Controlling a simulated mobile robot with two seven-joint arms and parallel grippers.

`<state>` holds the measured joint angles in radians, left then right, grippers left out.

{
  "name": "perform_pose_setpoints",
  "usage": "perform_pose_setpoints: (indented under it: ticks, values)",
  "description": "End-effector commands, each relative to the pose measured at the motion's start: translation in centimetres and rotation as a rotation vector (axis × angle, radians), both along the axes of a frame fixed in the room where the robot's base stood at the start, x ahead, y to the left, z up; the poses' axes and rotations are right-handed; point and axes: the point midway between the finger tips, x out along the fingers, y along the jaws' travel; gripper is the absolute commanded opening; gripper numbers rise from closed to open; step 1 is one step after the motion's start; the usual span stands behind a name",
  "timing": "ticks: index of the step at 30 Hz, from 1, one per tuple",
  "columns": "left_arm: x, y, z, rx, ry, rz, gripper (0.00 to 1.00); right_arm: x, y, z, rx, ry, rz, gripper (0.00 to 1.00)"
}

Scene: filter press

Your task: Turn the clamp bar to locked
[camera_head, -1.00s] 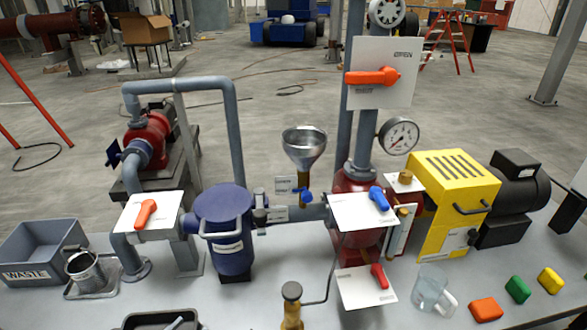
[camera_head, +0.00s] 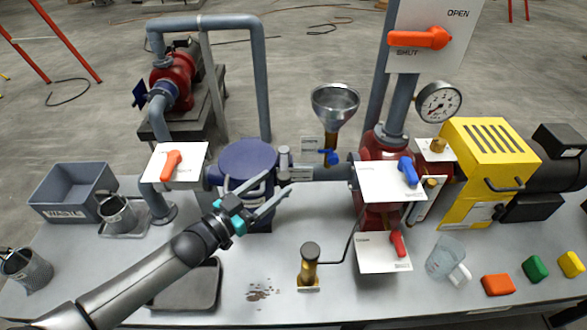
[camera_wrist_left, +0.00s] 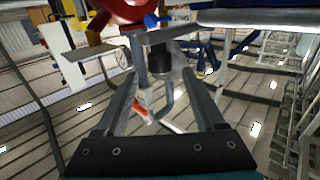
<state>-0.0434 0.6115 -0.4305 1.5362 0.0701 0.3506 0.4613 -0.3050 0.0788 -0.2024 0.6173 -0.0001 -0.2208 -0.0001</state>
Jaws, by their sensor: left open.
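The blue filter vessel (camera_head: 247,158) stands on the bench left of centre. My left gripper (camera_head: 279,182) is open in front of its right side, with nothing between its fingers. My left arm hides part of the vessel's front, and I cannot pick out the clamp bar with certainty. In the left wrist view the two fingers of my gripper (camera_wrist_left: 160,80) are spread wide, and a dark cylinder (camera_wrist_left: 160,58) and a blue lever (camera_wrist_left: 151,21) show beyond them. My right gripper is not in view.
Orange (camera_head: 171,164), blue (camera_head: 408,171) and red (camera_head: 397,242) levers sit on white plates. A funnel (camera_head: 335,103) rises behind. A clear jug (camera_head: 445,259) stands right.

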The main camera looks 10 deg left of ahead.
Motion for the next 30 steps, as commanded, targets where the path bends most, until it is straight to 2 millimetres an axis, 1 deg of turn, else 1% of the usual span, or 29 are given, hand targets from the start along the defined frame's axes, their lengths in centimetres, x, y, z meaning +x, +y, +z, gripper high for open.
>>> perform_pose_setpoints:
  ticks: [1, 6, 13, 18, 27, 29, 30]
  values:
    - [0.9, -0.4, 0.1, -0.001, -0.003, 0.001, 0.7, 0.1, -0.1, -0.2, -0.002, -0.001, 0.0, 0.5]
    - [3.3, -1.8, 0.0, -0.002, -0.001, 0.001, 0.7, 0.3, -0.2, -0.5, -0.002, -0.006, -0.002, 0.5]
    - [5.7, -3.1, 0.0, 0.0, -0.001, 0.001, 0.7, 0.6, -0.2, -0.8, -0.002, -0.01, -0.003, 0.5]
    - [6.5, -3.6, 0.0, 0.0, 0.001, 0.001, 0.7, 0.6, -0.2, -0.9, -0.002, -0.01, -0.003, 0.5]
    - [6.6, -3.7, 0.0, 0.0, 0.001, 0.001, 0.7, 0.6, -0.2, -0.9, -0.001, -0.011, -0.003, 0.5]
    - [6.6, -3.7, 0.0, 0.0, 0.001, 0.001, 0.65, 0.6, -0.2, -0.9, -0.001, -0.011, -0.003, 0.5]
    - [6.6, -3.6, 0.0, 0.0, 0.001, 0.001, 0.6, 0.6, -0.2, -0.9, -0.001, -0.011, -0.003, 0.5]
